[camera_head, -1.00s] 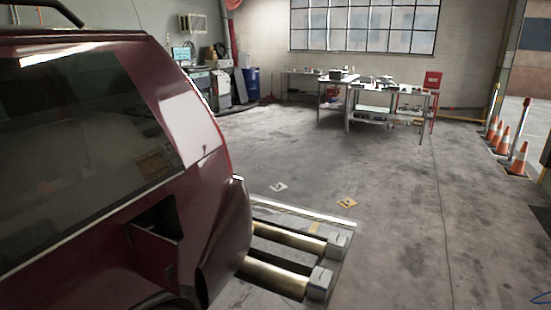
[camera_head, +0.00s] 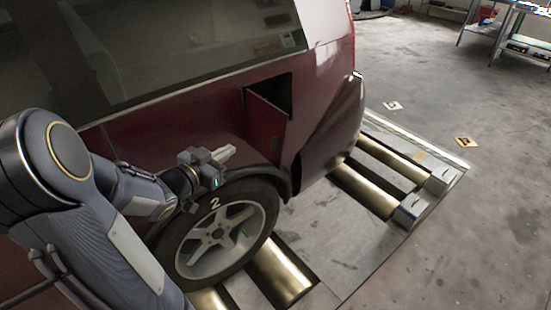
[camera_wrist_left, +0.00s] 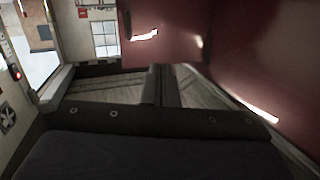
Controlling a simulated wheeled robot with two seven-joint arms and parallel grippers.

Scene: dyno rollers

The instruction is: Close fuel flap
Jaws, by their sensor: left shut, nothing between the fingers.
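The fuel flap (camera_head: 264,131) is a dark red panel on the side of the red car (camera_head: 190,125). It stands open, swung out from the dark filler recess (camera_head: 277,91), with its hinge side to the left. My left gripper (camera_head: 229,152) is shut and empty. In the head view it appears just left of and below the flap, above the rear wheel, with a gap between them. In the left wrist view the gripper's fingers (camera_wrist_left: 163,86) fill the middle, with red car bodywork (camera_wrist_left: 240,50) beyond. I cannot make out the flap there. My right gripper is not in view.
The rear wheel (camera_head: 222,238) sits on the brass-coloured dyno rollers (camera_head: 277,272). The car's rear bumper (camera_head: 335,125) curves away right of the flap. Floor markers (camera_head: 466,142) and workbenches (camera_head: 510,35) lie farther off.

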